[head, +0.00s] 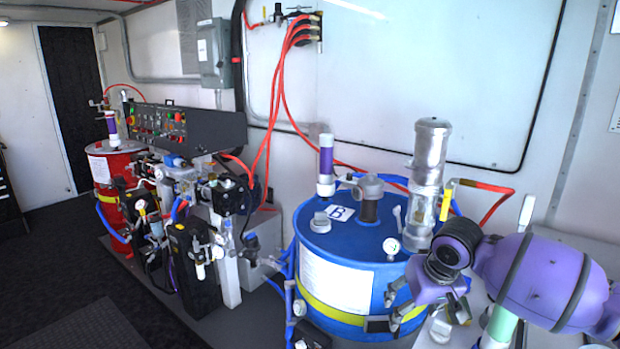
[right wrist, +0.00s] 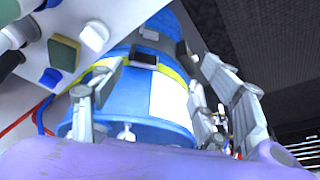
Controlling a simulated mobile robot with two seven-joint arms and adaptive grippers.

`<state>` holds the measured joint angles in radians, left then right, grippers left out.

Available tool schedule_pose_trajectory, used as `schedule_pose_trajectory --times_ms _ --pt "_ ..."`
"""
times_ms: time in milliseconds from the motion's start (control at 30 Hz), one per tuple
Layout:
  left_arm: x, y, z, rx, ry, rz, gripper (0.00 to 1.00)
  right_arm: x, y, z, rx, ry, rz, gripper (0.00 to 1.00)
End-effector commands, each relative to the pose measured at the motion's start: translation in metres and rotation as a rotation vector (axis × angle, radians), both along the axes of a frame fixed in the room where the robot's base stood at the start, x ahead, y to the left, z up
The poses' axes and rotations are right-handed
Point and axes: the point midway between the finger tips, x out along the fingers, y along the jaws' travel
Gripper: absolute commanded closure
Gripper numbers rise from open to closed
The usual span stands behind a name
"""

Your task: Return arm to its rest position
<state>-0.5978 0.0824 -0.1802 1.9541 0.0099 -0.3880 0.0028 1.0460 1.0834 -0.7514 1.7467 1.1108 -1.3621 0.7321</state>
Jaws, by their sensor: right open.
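My right arm, purple with dark bands, comes in from the right in the head view. Its grey-fingered gripper (head: 420,313) hangs beside the front right side of the blue drum (head: 320,242). In the right wrist view the gripper (right wrist: 160,75) has its fingers spread wide, with nothing seen between them. The blue drum (right wrist: 140,100) with its yellow band and white label lies beyond the fingers there. I cannot tell from these views whether a finger touches the drum. My left gripper is not in view.
Red hoses (head: 278,90) hang along the wall. Pump machinery (head: 190,215) and a red drum (head: 110,165) stand to the left. Dark floor (head: 60,265) is clear at lower left.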

Motion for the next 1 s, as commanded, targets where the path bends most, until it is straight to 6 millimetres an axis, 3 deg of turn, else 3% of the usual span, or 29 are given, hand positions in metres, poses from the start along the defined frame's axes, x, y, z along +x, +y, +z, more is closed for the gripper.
schedule_pose_trajectory --times_ms 100,200,333,467,600,767,867,1000 --pt "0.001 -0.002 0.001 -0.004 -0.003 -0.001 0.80 0.020 0.041 -0.016 0.032 -0.171 0.172 0.32" --pt "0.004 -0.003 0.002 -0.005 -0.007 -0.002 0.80 0.024 0.068 -0.031 0.055 -0.290 0.278 0.32" --pt "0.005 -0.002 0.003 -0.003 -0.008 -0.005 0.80 0.016 0.098 -0.056 0.084 -0.424 0.376 0.32" --pt "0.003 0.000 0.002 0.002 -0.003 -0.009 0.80 -0.007 0.120 -0.087 0.110 -0.558 0.433 0.32" --pt "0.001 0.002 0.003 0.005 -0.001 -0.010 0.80 -0.048 0.128 -0.123 0.112 -0.681 0.430 0.32" --pt "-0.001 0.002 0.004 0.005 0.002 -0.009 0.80 -0.108 0.112 -0.165 0.073 -0.748 0.358 0.32" --pt "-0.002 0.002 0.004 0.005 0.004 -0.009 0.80 -0.154 0.093 -0.193 0.034 -0.743 0.287 0.32" --pt "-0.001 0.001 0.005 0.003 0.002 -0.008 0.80 -0.233 0.063 -0.237 -0.012 -0.667 0.159 0.32"
